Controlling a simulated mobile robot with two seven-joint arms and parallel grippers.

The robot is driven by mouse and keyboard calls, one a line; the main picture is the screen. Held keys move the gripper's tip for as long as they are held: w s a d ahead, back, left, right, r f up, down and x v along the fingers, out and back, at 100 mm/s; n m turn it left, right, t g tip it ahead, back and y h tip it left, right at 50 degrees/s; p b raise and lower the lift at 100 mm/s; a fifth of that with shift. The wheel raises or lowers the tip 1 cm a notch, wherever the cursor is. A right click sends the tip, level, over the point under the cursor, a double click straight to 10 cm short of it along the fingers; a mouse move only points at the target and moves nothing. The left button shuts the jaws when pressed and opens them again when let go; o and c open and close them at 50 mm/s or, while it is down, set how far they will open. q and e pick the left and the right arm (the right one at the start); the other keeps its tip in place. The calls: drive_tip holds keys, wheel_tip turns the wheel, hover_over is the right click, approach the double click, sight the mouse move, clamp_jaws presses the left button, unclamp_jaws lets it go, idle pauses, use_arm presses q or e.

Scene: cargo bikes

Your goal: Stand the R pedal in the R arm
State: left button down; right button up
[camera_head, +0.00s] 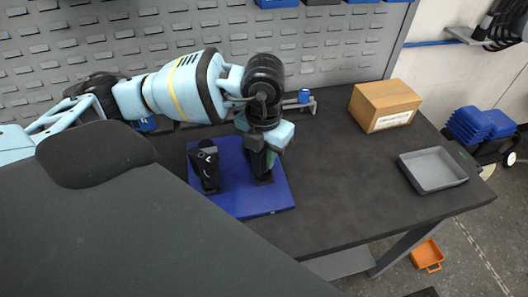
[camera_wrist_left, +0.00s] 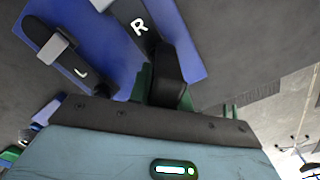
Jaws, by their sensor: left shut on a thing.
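A blue mat (camera_head: 225,202) lies on the dark table. On its left side is the black L arm (camera_wrist_left: 82,72) with a greyish pedal (camera_wrist_left: 57,48) across it; it also shows in the head view (camera_head: 208,168). The black R arm (camera_wrist_left: 139,25), marked with a white R, lies on the mat's right side. My left gripper (camera_head: 265,158) points down over it. Its green fingers are shut on a dark block, the R pedal (camera_wrist_left: 170,62), at the R arm's end. Whether the pedal is seated cannot be told. My right gripper is not in view.
A cardboard box (camera_head: 385,104) and an empty grey tray (camera_head: 433,170) stand on the right of the table. A small blue item (camera_head: 304,96) is behind my gripper, near the perforated wall panel (camera_head: 330,45). Bare tabletop lies between mat and tray.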

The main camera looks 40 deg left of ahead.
use_arm(q)
drive_tip(key=shift+f, duration=0.3)
idle(0.5)
drive_tip(key=c, duration=1.2)
unclamp_jaws()
drive_tip(key=shift+r, duration=0.1)
wheel_tip(320, 180, up, 8)
drive_tip(key=shift+f, duration=0.2)
drive_tip(key=shift+s+f, duration=0.1)
